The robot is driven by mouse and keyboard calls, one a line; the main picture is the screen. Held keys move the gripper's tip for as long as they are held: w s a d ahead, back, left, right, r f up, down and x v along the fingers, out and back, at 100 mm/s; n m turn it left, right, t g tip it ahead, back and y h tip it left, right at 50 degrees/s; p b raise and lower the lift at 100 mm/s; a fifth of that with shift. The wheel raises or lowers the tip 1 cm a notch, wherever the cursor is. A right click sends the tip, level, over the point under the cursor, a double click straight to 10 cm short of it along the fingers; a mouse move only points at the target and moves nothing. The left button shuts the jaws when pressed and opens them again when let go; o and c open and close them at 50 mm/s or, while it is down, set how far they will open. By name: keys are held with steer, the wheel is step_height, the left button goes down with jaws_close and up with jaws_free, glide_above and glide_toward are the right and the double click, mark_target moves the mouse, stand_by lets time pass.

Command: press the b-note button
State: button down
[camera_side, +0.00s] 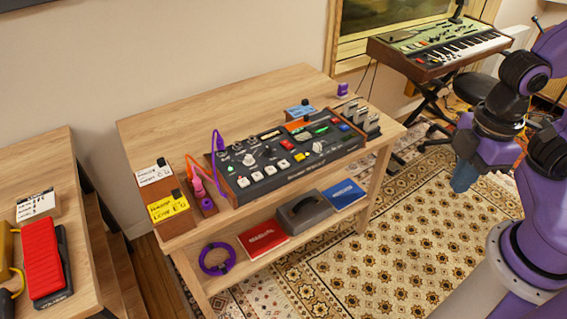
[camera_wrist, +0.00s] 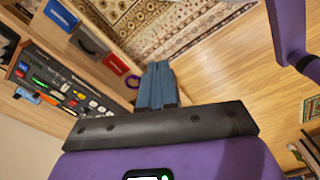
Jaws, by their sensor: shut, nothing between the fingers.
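A dark control box (camera_side: 290,150) with knobs, cables and a row of small white, red and yellow buttons (camera_side: 270,169) lies on the wooden table. I cannot read which button is the b-note. In the wrist view the box (camera_wrist: 50,70) is at the left, seen upside down. My gripper (camera_side: 463,180) hangs over the rug to the right of the table, well apart from the box. Its blue fingers (camera_wrist: 157,88) are together and empty in the wrist view.
Yellow and white label cards (camera_side: 168,207) stand at the table's left end, by pink and purple plugs. Small dark switches (camera_side: 360,115) stand at the box's right end. The lower shelf holds red and blue books (camera_side: 263,238). A keyboard (camera_side: 440,50) stands behind.

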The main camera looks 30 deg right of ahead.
stand_by(0.4)
steer(key=w+a+f+t+y, duration=0.1)
steer(key=w+a+f, duration=0.1)
steer(key=w+a, duration=0.6)
steer(key=m+t, duration=0.1)
steer(key=t, duration=0.7)
glide_above(285, 165)
step_height(285, 165, down, 12)
steer(key=shift+s+y, duration=0.1)
steer(key=shift+y, duration=0.2)
steer(key=shift+f, duration=0.15)
steer(key=shift+f, duration=4.25)
steer(key=shift+f, duration=0.1)
